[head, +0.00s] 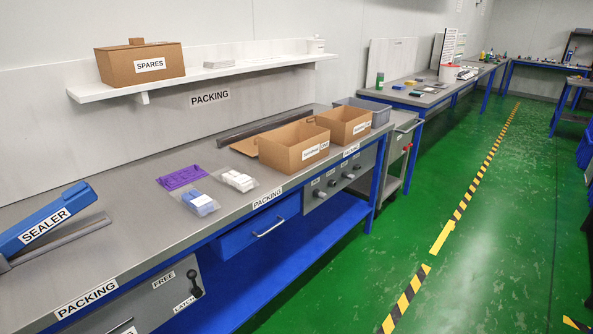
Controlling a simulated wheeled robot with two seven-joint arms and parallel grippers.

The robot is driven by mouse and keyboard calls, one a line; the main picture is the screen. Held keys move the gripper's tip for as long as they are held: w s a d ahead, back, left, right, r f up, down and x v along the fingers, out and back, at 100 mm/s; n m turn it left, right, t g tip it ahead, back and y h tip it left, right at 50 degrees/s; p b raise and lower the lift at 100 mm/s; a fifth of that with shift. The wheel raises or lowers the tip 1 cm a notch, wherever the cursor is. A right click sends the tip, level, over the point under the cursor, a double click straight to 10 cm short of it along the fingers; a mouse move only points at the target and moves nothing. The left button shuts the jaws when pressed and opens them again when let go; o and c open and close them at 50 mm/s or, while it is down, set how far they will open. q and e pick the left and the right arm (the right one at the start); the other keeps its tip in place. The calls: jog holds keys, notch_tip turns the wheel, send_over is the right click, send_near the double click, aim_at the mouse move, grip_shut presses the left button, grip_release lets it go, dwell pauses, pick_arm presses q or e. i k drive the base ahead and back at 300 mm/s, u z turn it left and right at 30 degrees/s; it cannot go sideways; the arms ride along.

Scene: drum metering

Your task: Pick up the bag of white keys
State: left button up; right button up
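A clear bag of white keys (239,180) lies flat on the grey packing bench (138,225), near its front edge. A clear bag of blue keys (199,201) lies to its left and nearer to me, with a small gap between them. Neither of my grippers is in view.
A blue sealer (45,222) stands at the left of the bench. Open cardboard boxes (294,148) stand right of the bags. A shelf (205,77) with a SPARES box (140,63) hangs above. Green floor (400,240) is clear on the right.

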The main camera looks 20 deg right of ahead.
aim_at(242, 183)
jog(key=z, duration=0.3)
jog(key=i, duration=0.9)
jog(key=u, duration=0.6)
jog(key=i, duration=0.7)
jog(key=u, duration=0.65)
